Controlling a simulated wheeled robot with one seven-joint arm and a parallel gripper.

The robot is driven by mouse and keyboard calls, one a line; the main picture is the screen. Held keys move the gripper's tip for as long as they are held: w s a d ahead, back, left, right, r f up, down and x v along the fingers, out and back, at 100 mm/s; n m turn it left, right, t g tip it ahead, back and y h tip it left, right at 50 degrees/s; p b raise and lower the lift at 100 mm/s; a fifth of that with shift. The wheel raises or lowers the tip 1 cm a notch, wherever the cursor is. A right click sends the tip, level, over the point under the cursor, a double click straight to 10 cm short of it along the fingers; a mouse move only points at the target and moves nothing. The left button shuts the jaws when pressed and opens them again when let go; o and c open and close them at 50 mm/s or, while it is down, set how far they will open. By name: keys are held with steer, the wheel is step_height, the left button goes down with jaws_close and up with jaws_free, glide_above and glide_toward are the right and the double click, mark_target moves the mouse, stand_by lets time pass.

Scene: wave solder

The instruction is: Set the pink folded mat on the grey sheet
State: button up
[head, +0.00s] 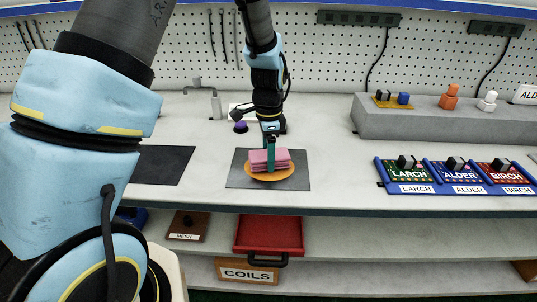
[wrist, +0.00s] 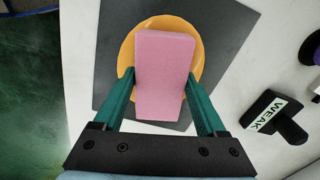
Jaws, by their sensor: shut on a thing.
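The pink folded mat (head: 277,160) is a thick layered block. It shows over a round orange plate (head: 262,177), which lies on the grey sheet (head: 296,183). In the wrist view, the mat (wrist: 165,75) covers the middle of the plate (wrist: 127,57), with the sheet (wrist: 112,45) around it. My gripper (head: 269,147) comes down from above. Its green fingers (wrist: 162,76) are shut on the mat's two long sides. I cannot tell whether the mat touches the plate or hangs just above it.
A second dark sheet (head: 160,165) lies to the left. A black thing labelled WEAK (wrist: 270,116) and a purple-topped item (head: 240,127) are close by. A blue rack of labelled bins (head: 455,188) stands right. An open red drawer (head: 270,235) is below the bench edge.

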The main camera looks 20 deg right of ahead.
steer(key=shift+f+b, duration=0.35)
steer(key=shift+f, duration=0.2)
steer(key=o, duration=1.3)
steer(key=shift+r, duration=0.1)
step_height(320, 180, up, 11)
steer(key=shift+f+b, duration=0.15)
steer(key=shift+b, duration=0.55)
